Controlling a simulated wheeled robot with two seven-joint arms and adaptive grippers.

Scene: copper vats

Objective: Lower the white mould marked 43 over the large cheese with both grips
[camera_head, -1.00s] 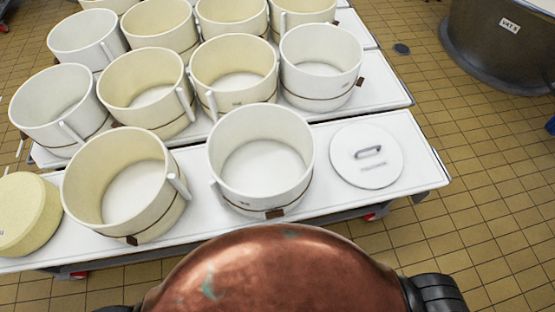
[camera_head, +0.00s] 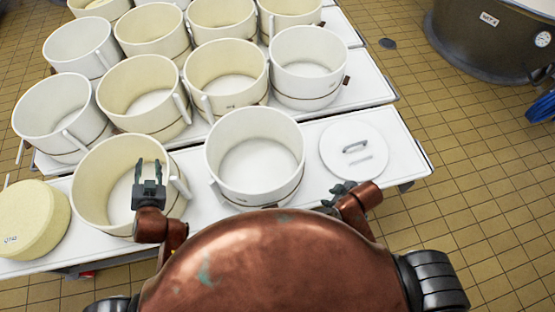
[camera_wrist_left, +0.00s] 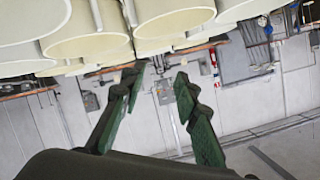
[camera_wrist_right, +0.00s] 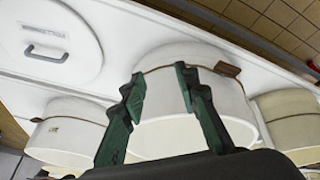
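A white mould (camera_head: 255,165), open at the top, stands upright on the near table beside the lid; I cannot read a 43 on it. The right wrist view shows a white mould (camera_wrist_right: 185,135) with a brown tab beyond the fingers. The large pale yellow cheese (camera_head: 30,220) lies at the table's left end, with nothing over it. My left gripper (camera_head: 149,168) is open and empty in front of the cream mould; its fingers are apart in the left wrist view (camera_wrist_left: 160,80). My right gripper (camera_head: 338,192) is open at the white mould's right, apart from it (camera_wrist_right: 158,78).
A cream mould (camera_head: 95,165) stands between the cheese and the white mould. A round white lid with a handle (camera_head: 354,163) lies to the right on the near table (camera_head: 408,165). Several more moulds fill the tables behind. A dark vat (camera_head: 480,45) stands at the back right.

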